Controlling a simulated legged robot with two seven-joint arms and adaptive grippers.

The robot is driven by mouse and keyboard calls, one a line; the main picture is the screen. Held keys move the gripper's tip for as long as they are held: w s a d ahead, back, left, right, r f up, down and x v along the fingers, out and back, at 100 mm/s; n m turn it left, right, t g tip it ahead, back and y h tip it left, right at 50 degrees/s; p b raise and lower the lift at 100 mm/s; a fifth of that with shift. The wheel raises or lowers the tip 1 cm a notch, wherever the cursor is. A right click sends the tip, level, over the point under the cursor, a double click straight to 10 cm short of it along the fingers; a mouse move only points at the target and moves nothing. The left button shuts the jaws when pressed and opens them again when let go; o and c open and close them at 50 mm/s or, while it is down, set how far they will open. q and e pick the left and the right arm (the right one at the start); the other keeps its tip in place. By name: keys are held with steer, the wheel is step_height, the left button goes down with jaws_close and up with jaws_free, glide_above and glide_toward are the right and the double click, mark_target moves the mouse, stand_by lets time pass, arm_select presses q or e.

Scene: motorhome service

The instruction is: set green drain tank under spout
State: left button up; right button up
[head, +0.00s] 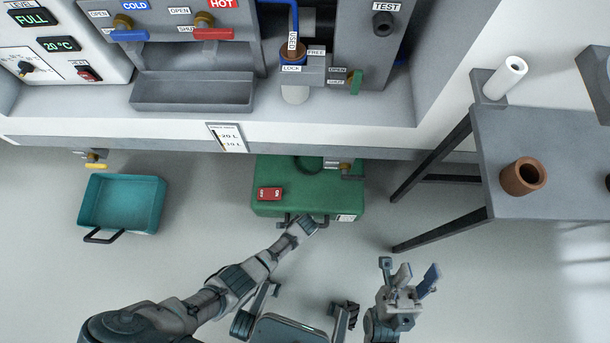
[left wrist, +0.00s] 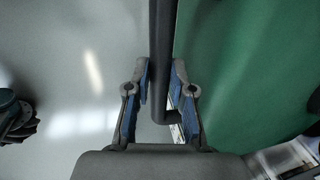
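The green drain tank (head: 262,207) sits on the floor by the vehicle wall, with a dark opening (head: 308,164) in its top near the back. A spout valve with a dark lever (head: 347,168) shows over its back right part, right of the opening. My left gripper (head: 308,224) is at the dark handle on the tank's front. In the left wrist view the fingers (left wrist: 162,82) close around the handle bar (left wrist: 162,45), with the green tank wall (left wrist: 235,70) on the right. My right gripper (head: 409,275) is open and empty, right of the tank.
A teal tray (head: 122,205) stands on the floor at left, below a yellow-levered valve (head: 96,161). Floor between tray and tank is clear.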

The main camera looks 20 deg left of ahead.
arm_select(q)
steer(key=o, duration=0.4)
steer(key=shift+a, duration=0.3)
steer(key=shift+s+d+r, duration=0.1)
steer(key=shift+s+r, duration=0.05)
steer(key=shift+r, duration=0.3)
steer(key=r, duration=0.3)
steer(key=s+r, duration=0.1)
steer(key=r, duration=0.3)
steer(key=s+r, duration=0.1)
steer(key=r, duration=0.2)
steer(key=shift+d+r, duration=0.2)
steer(key=shift+r, duration=0.15)
